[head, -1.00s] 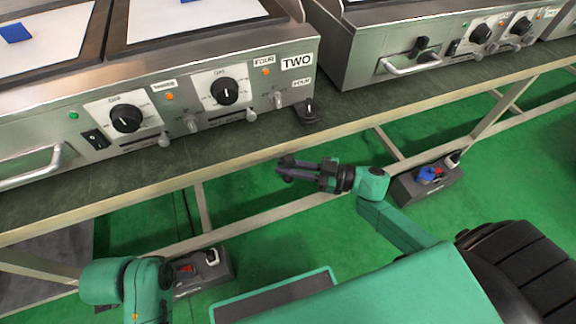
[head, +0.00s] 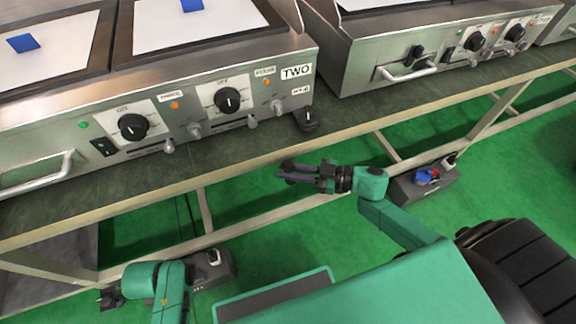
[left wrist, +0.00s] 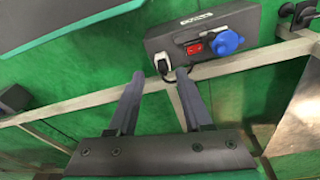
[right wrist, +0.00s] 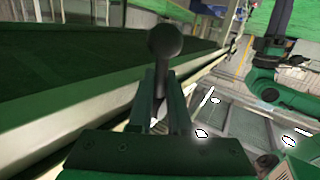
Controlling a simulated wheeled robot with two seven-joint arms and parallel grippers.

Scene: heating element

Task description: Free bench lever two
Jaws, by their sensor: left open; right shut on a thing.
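A dark ball-ended lever (right wrist: 165,42) stands out between the fingertips of my right gripper (right wrist: 160,88) in the right wrist view, beside the bench edge. The fingers are close together on its stem. In the head view my right gripper (head: 287,172) is just in front of and below the bench's front edge; the lever is hard to make out there. A small black fitting (head: 308,120) sits on the bench under the label TWO (head: 296,71); I cannot tell whether it belongs to that lever. My left gripper (left wrist: 160,92) is open and empty, also low in the head view (head: 108,298).
Steel heating units with knobs (head: 228,100) and handles stand on the dark bench (head: 150,182). In the left wrist view a socket box (left wrist: 205,42) with a red switch, blue cover and white plug lies ahead of the fingers. Bench legs and rails (head: 205,212) cross the space below.

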